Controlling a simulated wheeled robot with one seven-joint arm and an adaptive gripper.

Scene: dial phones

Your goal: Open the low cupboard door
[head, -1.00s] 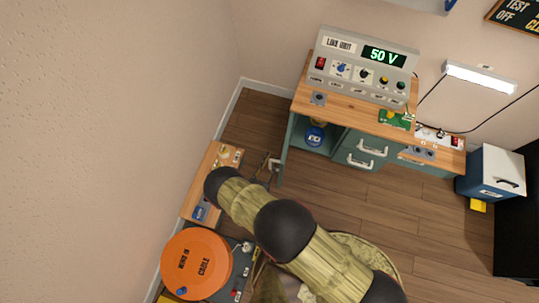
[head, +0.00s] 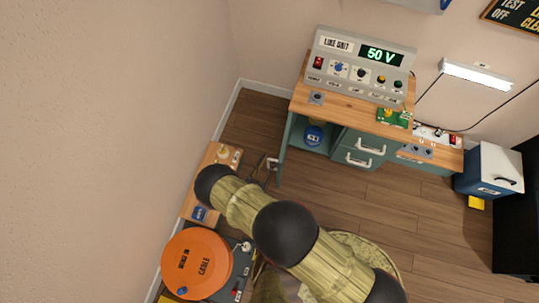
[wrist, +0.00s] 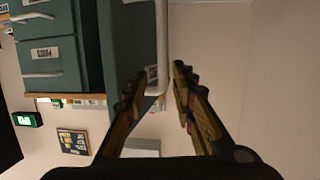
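The low cupboard door (head: 284,152) stands swung out from the left of the desk, seen nearly edge-on, with the compartment behind it open to view. Its pale handle (head: 271,163) is on the left-facing side. In the wrist view the teal door (wrist: 122,40) fills the upper middle, and the white handle (wrist: 162,45) runs down toward the fingers. My gripper (wrist: 158,75) is open, with its fingertips apart on either side of the handle's lower end. Contact with the handle cannot be told. In the head view my arm hides part of the gripper.
A blue item (head: 314,134) sits inside the cupboard. Drawers (head: 364,152) are to its right. A wooden surface (head: 188,207) and an orange cable reel (head: 197,264) are at the left near the wall. The floor (head: 330,200) before the desk is clear.

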